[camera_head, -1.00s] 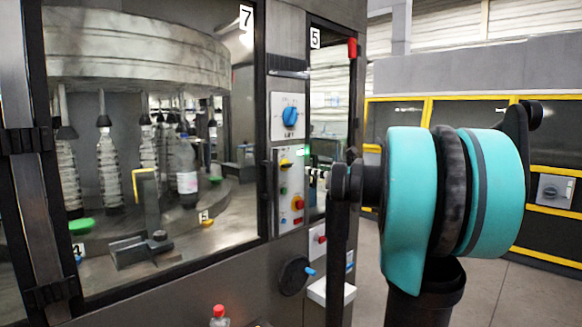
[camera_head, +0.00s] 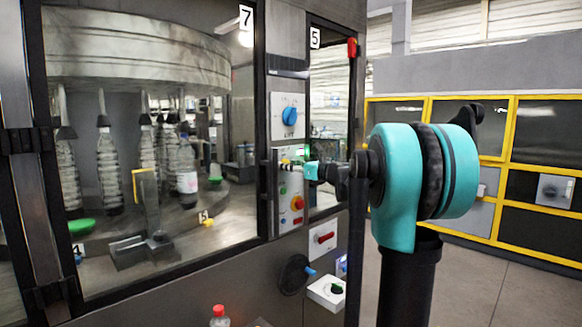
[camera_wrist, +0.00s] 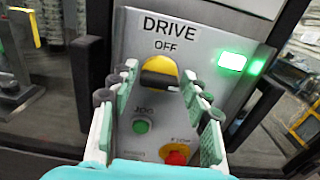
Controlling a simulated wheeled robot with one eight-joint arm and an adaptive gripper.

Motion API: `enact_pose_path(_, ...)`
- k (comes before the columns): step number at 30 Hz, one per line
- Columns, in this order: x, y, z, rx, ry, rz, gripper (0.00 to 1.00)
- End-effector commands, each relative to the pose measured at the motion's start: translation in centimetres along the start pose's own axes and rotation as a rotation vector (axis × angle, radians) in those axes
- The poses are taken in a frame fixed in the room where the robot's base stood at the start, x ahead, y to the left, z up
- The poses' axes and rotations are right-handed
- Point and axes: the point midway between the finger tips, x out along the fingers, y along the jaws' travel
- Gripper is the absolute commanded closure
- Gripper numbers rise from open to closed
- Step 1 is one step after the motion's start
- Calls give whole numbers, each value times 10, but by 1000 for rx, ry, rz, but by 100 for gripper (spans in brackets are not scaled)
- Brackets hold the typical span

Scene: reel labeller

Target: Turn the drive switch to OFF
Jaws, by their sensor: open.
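The drive switch (camera_wrist: 160,76) is a black handle on a yellow round plate, under the words DRIVE and OFF on a grey control panel (camera_wrist: 200,55) in the wrist view. The handle lies roughly crosswise, not pointing up at OFF. My gripper (camera_wrist: 159,82) is open, its pale green and grey fingers on either side of the switch. Whether the fingertips touch the handle cannot be told. In the head view my gripper (camera_head: 291,165) is at the upper part of the panel (camera_head: 285,205) and partly covers the switch there.
A green light (camera_wrist: 232,61) glows right of the switch. Below are a green JOG button (camera_wrist: 141,126) and a red stop button (camera_wrist: 176,157) on yellow. In the head view a blue LIFT knob (camera_head: 290,115) sits above, and a black handwheel (camera_head: 294,275) is below.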

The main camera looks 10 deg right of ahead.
Motion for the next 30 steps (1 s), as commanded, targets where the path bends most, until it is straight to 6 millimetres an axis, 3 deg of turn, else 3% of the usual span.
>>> enact_pose_path(4,0,0,0,0,0,0,55)
enact_pose_path(13,0,0,0,0,0,0,90)
enact_pose_path(23,0,0,0,-54,0,0,90)
enact_pose_path(30,0,1,0,-209,0,0,90)
